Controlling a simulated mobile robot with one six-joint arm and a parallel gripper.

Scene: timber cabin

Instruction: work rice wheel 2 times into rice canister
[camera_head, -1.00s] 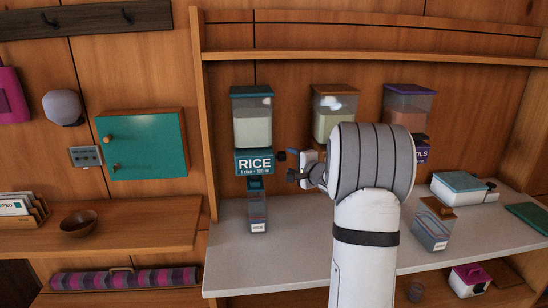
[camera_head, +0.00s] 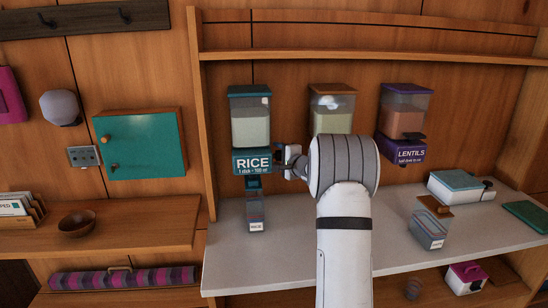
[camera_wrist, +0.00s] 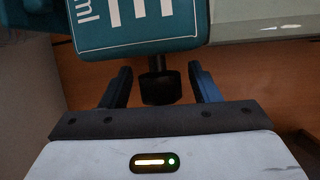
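The rice dispenser (camera_head: 250,120) hangs on the back wall, with a clear hopper of pale grain and a teal label reading RICE. Its teal face fills the top of the wrist view (camera_wrist: 135,22). The dark rice wheel (camera_wrist: 160,85) sticks out from the dispenser's side. The small clear rice canister (camera_head: 257,212), with a white label, stands on the counter below the spout. My gripper (camera_wrist: 161,84) is open, with one dark finger on each side of the wheel and visible gaps between. In the head view my gripper (camera_head: 286,160) is at the dispenser's right side, partly hidden by my wrist.
A second dispenser (camera_head: 332,105) and the lentils dispenser (camera_head: 405,115) hang to the right. The counter around the rice canister is clear.

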